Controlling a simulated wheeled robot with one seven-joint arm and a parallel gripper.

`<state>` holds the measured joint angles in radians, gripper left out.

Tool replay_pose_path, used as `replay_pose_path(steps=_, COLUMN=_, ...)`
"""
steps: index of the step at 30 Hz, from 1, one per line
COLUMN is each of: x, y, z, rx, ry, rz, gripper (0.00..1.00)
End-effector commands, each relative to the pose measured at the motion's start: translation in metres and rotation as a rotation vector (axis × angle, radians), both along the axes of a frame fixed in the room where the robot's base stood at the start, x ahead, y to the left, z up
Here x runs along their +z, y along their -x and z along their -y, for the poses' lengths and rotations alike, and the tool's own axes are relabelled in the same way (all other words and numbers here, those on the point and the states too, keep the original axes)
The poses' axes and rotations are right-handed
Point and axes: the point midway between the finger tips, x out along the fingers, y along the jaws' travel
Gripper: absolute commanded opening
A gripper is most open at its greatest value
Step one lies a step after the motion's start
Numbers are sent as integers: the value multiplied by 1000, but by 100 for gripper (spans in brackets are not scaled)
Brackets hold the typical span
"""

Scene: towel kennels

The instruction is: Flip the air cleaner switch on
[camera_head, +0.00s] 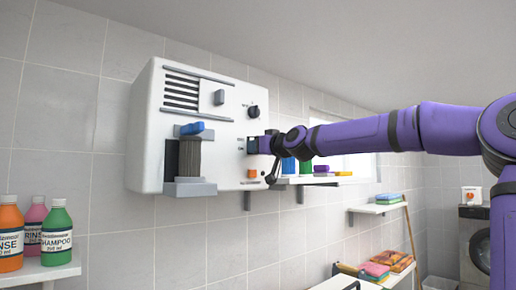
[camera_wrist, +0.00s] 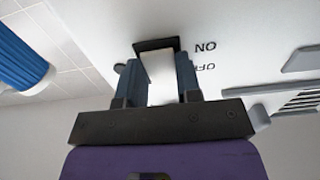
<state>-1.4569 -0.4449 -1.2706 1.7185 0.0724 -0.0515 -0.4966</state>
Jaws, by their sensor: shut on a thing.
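The air cleaner (camera_head: 150,150) is a white box on the tiled wall at the centre left of the head view. Its switch has a white lever (camera_wrist: 160,76) in a black surround (camera_wrist: 156,44), beside the ON and OFF labels, which appear upside down in the wrist view. In the head view the dark switch plate (camera_head: 251,145) is partly covered by my gripper. My gripper (camera_head: 265,145) reaches in from the right. In the wrist view its two dark blue fingers (camera_wrist: 160,85) are closed on the lever, one each side. Which way the lever is set I cannot tell.
A black knob (camera_head: 254,111), an orange button (camera_head: 252,173) and a grey bracket with a blue-topped block (camera_head: 190,155) are on the cleaner's front. A shelf with colored items (camera_head: 318,179) lies behind my gripper. Bottles (camera_head: 57,235) stand lower left.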

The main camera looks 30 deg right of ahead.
Motion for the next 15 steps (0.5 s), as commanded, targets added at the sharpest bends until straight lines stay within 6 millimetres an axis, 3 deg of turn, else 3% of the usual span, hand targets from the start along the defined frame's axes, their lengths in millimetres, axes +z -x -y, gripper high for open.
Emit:
replay_pose_path(steps=14, x=-1, y=0, z=0, rx=1, ry=-12, rz=59, gripper=8)
replay_pose_path(steps=15, x=-1, y=0, z=0, rx=1, ry=-12, rz=59, gripper=41)
